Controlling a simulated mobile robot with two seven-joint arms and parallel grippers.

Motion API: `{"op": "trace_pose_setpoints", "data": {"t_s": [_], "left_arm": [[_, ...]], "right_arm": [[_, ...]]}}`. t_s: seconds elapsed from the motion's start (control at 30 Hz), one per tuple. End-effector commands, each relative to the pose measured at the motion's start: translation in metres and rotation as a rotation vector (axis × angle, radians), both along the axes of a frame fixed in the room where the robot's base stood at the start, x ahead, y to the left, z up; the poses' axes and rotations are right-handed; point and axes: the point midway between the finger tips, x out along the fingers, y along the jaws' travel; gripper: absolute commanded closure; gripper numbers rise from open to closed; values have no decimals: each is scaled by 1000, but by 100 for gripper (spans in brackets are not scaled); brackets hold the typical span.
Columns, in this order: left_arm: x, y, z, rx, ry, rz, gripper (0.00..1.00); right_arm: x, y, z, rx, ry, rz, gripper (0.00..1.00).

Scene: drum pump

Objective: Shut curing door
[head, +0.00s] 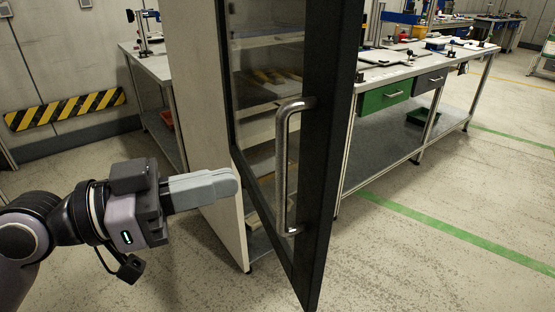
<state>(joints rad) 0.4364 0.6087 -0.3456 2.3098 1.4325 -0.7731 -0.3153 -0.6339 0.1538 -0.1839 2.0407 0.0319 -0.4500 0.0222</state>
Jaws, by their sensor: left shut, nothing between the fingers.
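The curing door (333,150) is a dark-framed glass door with a long metal bar handle (281,170). It stands ajar, swung out from the pale curing cabinet (199,120). Shelves show through the glass, with some yellowish items on one of them. My left gripper (234,184) comes in from the left with its fingers together and empty. Its tips are beside the door's glass side, left of the handle, near the cabinet's front edge. I cannot tell whether they touch anything. My right gripper does not show.
A long workbench (390,72) with a green drawer (383,96) stands behind the door to the right. Another bench (150,66) is behind the cabinet at left. A yellow-black striped board (65,109) is on the wall. The floor at front right is clear, with green lines.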

Motion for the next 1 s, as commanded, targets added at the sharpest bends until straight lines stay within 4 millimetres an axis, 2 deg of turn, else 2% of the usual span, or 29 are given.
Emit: {"op": "trace_pose_setpoints", "data": {"t_s": [0.3, 0.5, 0.7, 1.0], "left_arm": [[18, -48, 2, -2, 2, -1, 100], [26, -67, 1, -1, 3, 1, 100], [29, -76, -1, 1, 1, 1, 100], [30, -76, -1, 2, 2, 1, 100]], "right_arm": [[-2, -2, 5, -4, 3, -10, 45], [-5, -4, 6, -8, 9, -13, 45], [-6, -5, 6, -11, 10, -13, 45], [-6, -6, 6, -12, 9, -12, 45]]}}
